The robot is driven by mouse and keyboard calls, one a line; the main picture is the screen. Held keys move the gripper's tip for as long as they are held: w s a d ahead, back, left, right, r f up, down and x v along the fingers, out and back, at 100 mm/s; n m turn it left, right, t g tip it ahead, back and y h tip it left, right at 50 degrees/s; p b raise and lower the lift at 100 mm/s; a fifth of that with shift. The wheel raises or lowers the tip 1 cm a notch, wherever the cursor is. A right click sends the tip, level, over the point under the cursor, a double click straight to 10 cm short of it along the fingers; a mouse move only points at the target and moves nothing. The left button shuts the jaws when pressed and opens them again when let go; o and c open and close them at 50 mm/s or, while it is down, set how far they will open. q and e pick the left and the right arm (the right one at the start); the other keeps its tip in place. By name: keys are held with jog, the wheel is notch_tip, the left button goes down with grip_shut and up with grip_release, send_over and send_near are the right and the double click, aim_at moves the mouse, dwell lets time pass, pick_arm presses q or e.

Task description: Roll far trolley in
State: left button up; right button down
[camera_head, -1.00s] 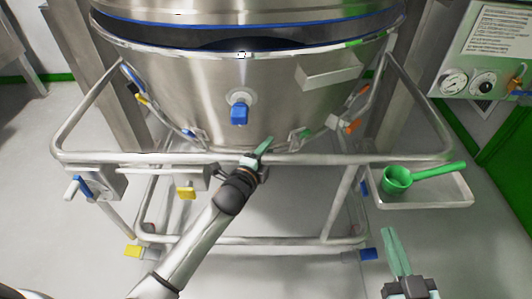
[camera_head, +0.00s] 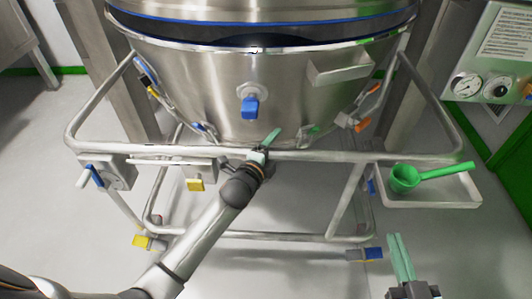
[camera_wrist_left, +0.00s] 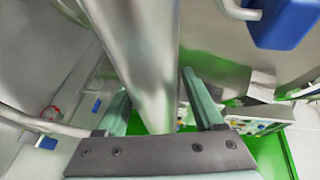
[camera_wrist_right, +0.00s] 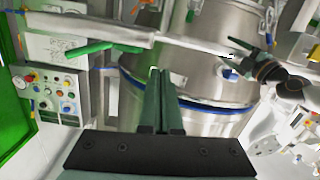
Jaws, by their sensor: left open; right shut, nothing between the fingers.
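The trolley is a frame of steel tubes with a front push bar (camera_head: 330,156), carrying a large steel bowl (camera_head: 205,85) with a blue valve handle (camera_head: 250,107). My left gripper (camera_head: 266,146) is at the middle of the front bar. In the left wrist view its open fingers (camera_wrist_left: 160,105) stand on either side of a steel tube (camera_wrist_left: 145,60). I cannot tell whether they touch it. My right gripper (camera_head: 401,258) is shut and empty, below the side tray, apart from the trolley. It also shows shut in the right wrist view (camera_wrist_right: 162,95).
A side tray (camera_head: 440,202) at the right holds a green scoop (camera_head: 405,178). Casters with yellow (camera_head: 142,241) and blue (camera_head: 373,253) pedals stand on the floor. A gauge panel (camera_head: 490,60) is at the upper right. A steel column (camera_head: 95,60) stands behind left. Floor at the left is clear.

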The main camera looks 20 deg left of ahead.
pick_arm(q)
jog(key=p+v, duration=0.1)
jog(key=v, duration=0.3)
jog(key=shift+s+r, duration=0.15)
jog(key=shift+s, duration=0.1)
jog(key=p+v, duration=0.1)
jog(key=v, duration=0.6)
jog(key=shift+s+p, duration=0.35)
jog(key=shift+p, duration=0.05)
pick_arm(e)
jog(key=s+f+m+g, duration=0.1)
jog(key=s+f+g, duration=0.2)
jog(key=f, duration=0.4)
jog(key=s+f+g+h, duration=0.1)
jog(key=s+f+g, duration=0.3)
jog(key=f, duration=0.3)
jog(key=shift+s+f+m, duration=0.3)
jog(key=shift+s+m, duration=0.1)
jog(key=shift+a, duration=0.1)
